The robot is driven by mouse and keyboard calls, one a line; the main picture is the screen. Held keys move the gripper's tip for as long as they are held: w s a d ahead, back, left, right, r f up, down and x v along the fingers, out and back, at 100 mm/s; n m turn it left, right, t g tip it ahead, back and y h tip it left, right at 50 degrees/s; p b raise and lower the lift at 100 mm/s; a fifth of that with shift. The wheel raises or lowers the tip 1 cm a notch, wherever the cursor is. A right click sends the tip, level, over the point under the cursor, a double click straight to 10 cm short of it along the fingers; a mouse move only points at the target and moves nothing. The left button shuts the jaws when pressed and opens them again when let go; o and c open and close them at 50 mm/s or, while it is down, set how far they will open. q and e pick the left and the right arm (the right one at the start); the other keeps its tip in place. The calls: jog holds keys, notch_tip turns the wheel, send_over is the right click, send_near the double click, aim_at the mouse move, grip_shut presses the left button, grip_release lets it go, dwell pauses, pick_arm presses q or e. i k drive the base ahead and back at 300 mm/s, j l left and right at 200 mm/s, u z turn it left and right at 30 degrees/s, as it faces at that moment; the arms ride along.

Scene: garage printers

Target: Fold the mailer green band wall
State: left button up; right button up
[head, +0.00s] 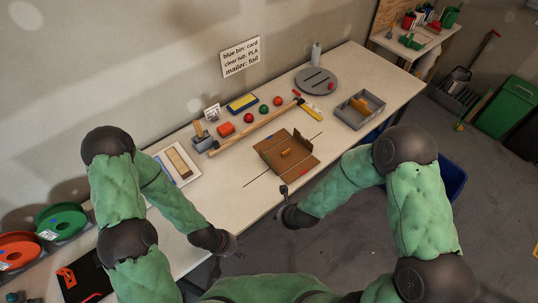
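The mailer (271,158) is a flat brown cardboard piece on the middle of the white workbench. One of its walls (302,141) stands up at the back right; the other panels look flat. A small orange-yellow block (286,153) sits on its middle. I cannot make out a green band at this size. My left gripper (233,249) is at the bench's front edge, to the lower left of the mailer and apart from it. My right gripper (283,190) is just in front of the mailer, apart from it. The opening of both grippers is too small to judge.
A long wooden rod (255,130) lies behind the mailer. A grey tray (352,117) stands to the right and a grey round disc (317,80) at the back. Bare bench lies left of the mailer.

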aim_at(268, 163)
jog(key=i, duration=0.85)
